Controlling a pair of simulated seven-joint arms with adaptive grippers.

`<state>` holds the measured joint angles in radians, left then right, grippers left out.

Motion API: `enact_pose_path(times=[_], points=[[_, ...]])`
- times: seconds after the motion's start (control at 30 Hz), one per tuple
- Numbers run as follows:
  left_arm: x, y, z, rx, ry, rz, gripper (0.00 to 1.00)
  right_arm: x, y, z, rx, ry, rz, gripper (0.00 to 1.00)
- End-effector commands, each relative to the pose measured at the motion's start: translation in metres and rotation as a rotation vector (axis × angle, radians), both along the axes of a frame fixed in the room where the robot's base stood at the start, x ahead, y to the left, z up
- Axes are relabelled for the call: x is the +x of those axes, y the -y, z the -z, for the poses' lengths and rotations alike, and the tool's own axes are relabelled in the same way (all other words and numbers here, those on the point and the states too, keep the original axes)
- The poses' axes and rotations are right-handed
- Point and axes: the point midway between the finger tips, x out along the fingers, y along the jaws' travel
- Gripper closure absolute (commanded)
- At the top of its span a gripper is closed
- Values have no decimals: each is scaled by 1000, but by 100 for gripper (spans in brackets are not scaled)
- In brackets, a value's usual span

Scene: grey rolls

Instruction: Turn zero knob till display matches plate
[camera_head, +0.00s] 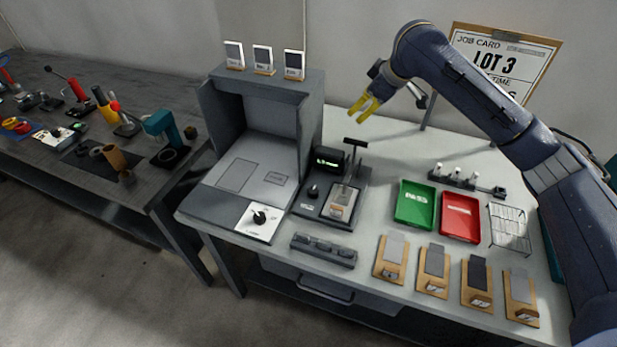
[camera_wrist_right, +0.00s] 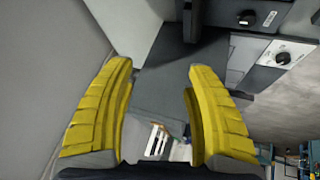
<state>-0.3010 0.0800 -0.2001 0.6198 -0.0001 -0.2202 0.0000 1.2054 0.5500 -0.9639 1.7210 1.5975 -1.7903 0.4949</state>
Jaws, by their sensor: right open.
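A small dark instrument (camera_head: 325,202) stands in the middle of the bench, with a lit green display (camera_head: 328,162) at its back; the digits are too small to read. A black knob (camera_head: 313,191) is on its left part and shows in the wrist view (camera_wrist_right: 247,18). A grey-and-tan plate (camera_head: 341,203) lies on its right part; its marking is unreadable. A second black knob (camera_head: 259,217) sits on a white panel of the cabinet, also in the wrist view (camera_wrist_right: 283,57). My right gripper (camera_head: 363,104) is open and empty, above and behind the instrument. My left gripper is out of view.
A grey open cabinet (camera_head: 312,105) stands left of the instrument. Green (camera_head: 415,204) and red (camera_head: 460,217) trays, a wire rack (camera_head: 509,227) and several wooden sample holders (camera_head: 391,258) are to the right. A dark bar (camera_head: 323,249) lies in front.

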Motion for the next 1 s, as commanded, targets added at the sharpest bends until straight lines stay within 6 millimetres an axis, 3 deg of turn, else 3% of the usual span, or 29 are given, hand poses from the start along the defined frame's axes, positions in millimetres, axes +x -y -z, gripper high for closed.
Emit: enact_pose_path(times=[0.1, 0.2, 0.4, 0.67, 1.0], points=[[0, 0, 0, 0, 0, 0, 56, -33, -31, 43, -35, -129, -212, 46], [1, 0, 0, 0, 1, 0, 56, -57, -49, 67, -40, -207, -349, 46], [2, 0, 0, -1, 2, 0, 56, -83, -65, 89, -34, -285, -491, 46], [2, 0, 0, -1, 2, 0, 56, -88, -75, 111, -29, -300, -516, 46], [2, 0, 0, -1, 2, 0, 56, -86, -98, 167, -28, -300, -513, 46]])
